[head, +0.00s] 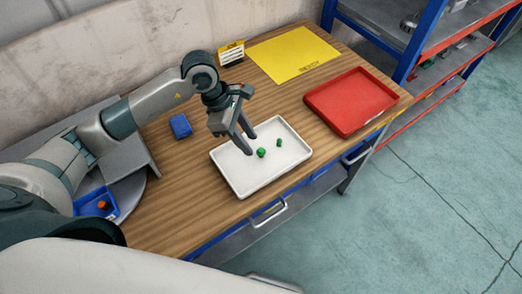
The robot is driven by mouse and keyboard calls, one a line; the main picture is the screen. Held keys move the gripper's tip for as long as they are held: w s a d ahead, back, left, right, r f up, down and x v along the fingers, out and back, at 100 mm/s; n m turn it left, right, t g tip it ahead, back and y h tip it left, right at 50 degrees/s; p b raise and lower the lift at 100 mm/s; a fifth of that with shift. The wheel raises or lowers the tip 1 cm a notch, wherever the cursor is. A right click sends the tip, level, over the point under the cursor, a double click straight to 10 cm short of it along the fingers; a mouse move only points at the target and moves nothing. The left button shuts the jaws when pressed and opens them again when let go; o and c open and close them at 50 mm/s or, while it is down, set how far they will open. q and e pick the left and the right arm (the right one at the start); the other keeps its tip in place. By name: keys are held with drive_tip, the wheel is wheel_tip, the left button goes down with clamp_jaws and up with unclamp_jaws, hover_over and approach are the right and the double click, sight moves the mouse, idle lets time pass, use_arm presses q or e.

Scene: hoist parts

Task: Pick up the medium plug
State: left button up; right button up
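Two small green plugs lie in the white tray (235,178). The larger-looking plug (261,153) is near the tray's middle, and the smaller-looking plug (279,142) is to its right and farther back. I cannot tell from their size alone which is the medium one. My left gripper (251,145) points down over the tray, its two fingers apart with nothing visible between them. Its fingertips are just left of the larger-looking plug; whether they touch the tray is unclear. My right gripper is not in view.
A red tray (350,101) and a yellow mat (292,54) lie on the wooden table (185,208). A blue block (180,126) is left of the gripper. A small yellow-and-black box (231,53) stands behind. A blue bin (97,204) holds an orange item. Shelves (415,45) stand at the right.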

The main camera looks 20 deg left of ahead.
sight(258, 149)
use_arm(q)
drive_tip(key=shift+w+d+f+p, duration=0.1)
drive_tip(key=shift+d+f+p, duration=0.35)
drive_tip(key=shift+d+p, duration=0.15)
drive_tip(key=p+x, duration=0.1)
drive_tip(key=x, duration=0.2)
drive_tip(key=shift+w+r+p, duration=0.1)
drive_tip(key=shift+p, duration=0.2)
drive_tip(key=shift+d+f, duration=0.1)
drive_tip(key=shift+f, duration=0.25)
drive_tip(key=shift+c, duration=0.2)
clamp_jaws()
